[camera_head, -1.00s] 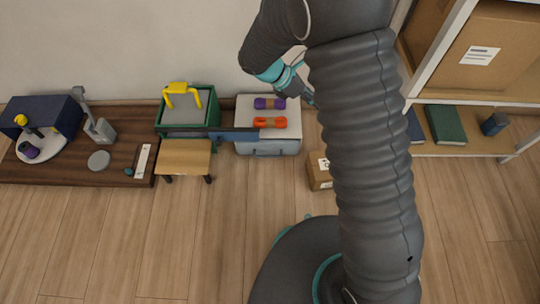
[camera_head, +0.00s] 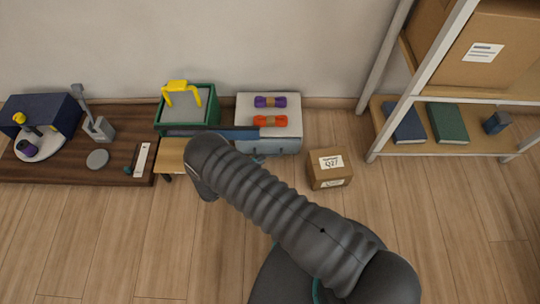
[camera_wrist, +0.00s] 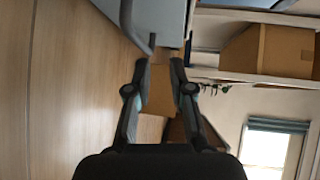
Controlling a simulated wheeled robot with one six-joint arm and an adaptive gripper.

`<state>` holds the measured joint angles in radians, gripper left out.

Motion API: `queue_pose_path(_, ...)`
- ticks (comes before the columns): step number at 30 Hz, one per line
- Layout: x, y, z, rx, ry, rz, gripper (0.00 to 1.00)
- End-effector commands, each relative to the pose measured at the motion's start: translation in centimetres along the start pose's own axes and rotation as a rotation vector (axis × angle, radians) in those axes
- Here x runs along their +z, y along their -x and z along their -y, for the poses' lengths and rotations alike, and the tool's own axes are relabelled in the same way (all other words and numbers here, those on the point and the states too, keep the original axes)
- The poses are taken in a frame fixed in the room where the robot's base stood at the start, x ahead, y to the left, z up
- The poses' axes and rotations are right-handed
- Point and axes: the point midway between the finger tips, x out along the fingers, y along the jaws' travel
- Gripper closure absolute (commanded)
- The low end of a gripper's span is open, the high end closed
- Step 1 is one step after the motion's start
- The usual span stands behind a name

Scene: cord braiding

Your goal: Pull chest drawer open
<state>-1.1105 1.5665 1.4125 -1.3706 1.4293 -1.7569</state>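The chest (camera_head: 280,147) has a pale top and a grey-blue drawer front, and stands against the wall in the head view. The drawer looks shut; my arm partly covers its lower front. In the wrist view the blue-grey front (camera_wrist: 165,12) fills the top, with a dark bar handle (camera_wrist: 128,22) sticking out from it. My gripper (camera_wrist: 160,64) is open, fingers apart and empty. The handle's lower bend is just ahead of the left fingertip; I cannot tell if they touch. In the head view my gripper is hidden behind my arm.
Purple (camera_head: 270,102) and orange (camera_head: 270,121) cord bundles lie on the chest. A green bin (camera_head: 212,108) and small wooden stool (camera_head: 170,160) stand left of it. A cardboard box (camera_head: 328,170) sits on the floor to the right, near a shelf (camera_head: 470,148). The front-left floor is clear.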

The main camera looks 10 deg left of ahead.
Motion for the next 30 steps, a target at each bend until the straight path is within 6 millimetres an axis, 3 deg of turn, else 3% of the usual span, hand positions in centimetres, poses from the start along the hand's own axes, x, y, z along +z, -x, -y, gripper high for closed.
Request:
queue_pose_path(3,0.0,0.5,-1.8,-0.027,0.087,0.05,0.78)
queue_pose_path(8,0.1,0.2,-2.4,-0.042,0.131,0.072,0.78)
queue_pose_path(21,0.5,-5.5,-2.2,-0.041,0.13,0.071,0.78)
queue_pose_path(30,0.7,-6.7,-2.1,-0.041,0.129,0.073,0.78)
